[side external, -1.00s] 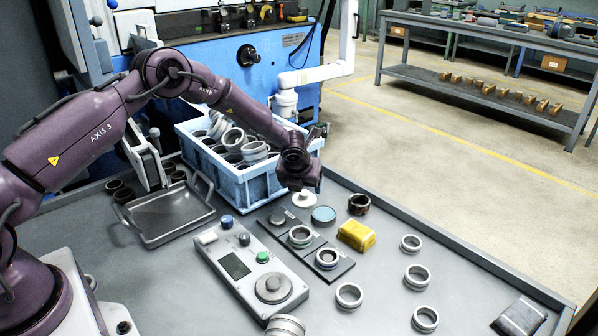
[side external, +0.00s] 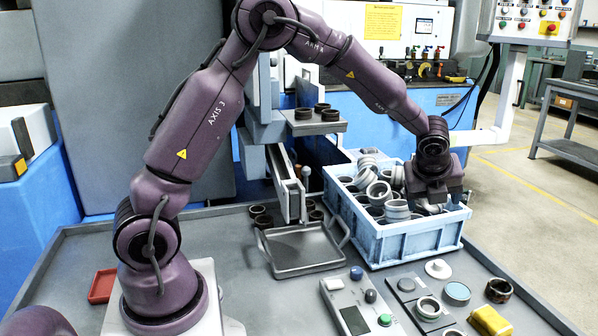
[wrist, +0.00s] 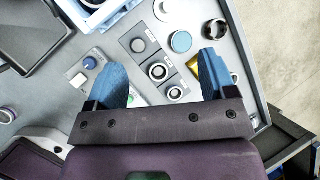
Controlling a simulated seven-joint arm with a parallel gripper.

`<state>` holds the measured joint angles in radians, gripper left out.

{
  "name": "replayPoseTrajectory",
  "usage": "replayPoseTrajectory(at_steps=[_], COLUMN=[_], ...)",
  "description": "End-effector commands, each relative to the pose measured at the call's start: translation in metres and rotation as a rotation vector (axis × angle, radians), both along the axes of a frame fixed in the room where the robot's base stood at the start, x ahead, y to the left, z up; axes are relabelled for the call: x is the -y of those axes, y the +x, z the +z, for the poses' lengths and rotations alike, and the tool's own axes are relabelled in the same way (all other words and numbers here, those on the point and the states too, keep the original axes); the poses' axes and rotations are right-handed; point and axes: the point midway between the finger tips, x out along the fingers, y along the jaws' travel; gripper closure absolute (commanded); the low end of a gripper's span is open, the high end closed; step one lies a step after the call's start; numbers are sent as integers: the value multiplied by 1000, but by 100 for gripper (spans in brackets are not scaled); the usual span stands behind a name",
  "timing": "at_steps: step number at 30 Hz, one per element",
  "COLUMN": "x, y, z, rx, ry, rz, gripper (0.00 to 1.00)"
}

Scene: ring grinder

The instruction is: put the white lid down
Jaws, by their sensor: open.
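The white lid (side external: 438,269) lies on the grey bench, in front of the blue crate and behind a round tin with a blue-grey top (side external: 456,293). It has a small raised knob. In the wrist view the lid (wrist: 162,10) is cut by the top edge. My gripper (side external: 435,188) hangs above the bench, over the crate's right front in the side view, clear of the lid. In the wrist view my gripper (wrist: 162,58) has its two blue fingers wide apart with nothing between them. In the side view its fingertips are hard to make out.
The blue crate (side external: 405,245) is heaped with metal rings. A dark plate (side external: 405,287) holding rings lies beside a control box (side external: 350,305). A dark ring (side external: 498,290) and a yellow block (side external: 490,320) are at right. An empty tray (side external: 302,250) is at left.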

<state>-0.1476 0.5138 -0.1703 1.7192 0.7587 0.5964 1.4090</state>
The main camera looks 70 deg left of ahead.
Motion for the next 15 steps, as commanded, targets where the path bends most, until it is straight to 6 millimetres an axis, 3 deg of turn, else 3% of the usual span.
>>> replayPoseTrajectory(at_steps=[1, 6, 10, 15], x=[2, 12, 21, 37], y=[-19, -87, -145, -219], z=[28, 86, 115, 130], rx=[51, 197, 292, 373], ry=[-50, -267, -458, -735], rz=[117, 527, 838, 1230], gripper=[23, 23, 23, 23])
